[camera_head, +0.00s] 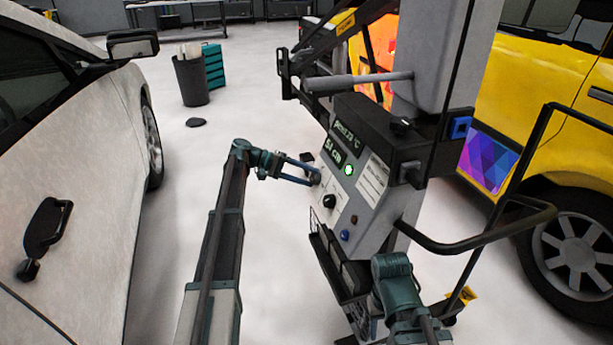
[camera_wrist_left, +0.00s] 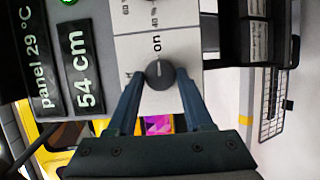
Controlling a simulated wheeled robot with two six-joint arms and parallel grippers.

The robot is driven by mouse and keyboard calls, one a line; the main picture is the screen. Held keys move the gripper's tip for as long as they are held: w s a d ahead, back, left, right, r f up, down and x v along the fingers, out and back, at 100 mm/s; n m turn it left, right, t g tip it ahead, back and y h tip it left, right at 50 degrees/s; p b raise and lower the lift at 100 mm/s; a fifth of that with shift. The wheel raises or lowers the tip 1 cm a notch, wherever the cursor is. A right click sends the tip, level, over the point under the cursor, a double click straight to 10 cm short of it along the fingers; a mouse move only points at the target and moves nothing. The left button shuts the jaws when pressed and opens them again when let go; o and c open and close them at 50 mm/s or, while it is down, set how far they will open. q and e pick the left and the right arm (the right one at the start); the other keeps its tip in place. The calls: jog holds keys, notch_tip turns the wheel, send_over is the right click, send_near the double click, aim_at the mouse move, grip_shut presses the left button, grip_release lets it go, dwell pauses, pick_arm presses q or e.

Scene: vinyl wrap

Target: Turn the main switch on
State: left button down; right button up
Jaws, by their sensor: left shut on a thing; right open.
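The dark round switch knob (camera_wrist_left: 160,75) sits on the pale panel of the grey control box (camera_head: 376,205). In the left wrist view, the word "on" is printed just above it. My left gripper (camera_head: 314,178) reaches the box's left side in the head view. Its two fingers close on the knob from both sides in the left wrist view (camera_wrist_left: 160,80). In the head view the fingertips hide most of the knob. A pale mark on the knob seems to face the "on" side. My right arm shows at the lower right; its fingers do not show.
Another black knob (camera_head: 330,201) and a glowing green button (camera_head: 348,170) are on the same panel. A black handle bar (camera_head: 480,238) juts out right. A white car (camera_head: 75,180) stands left, a yellow vehicle (camera_head: 550,75) right.

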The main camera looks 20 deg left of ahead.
pick_arm(q)
jog(key=shift+c, duration=1.5)
grip_release()
jog(key=p+v, duration=0.5)
jog(key=v, duration=0.8)
jog(key=shift+a, duration=0.4)
jog(key=shift+r, duration=0.1)
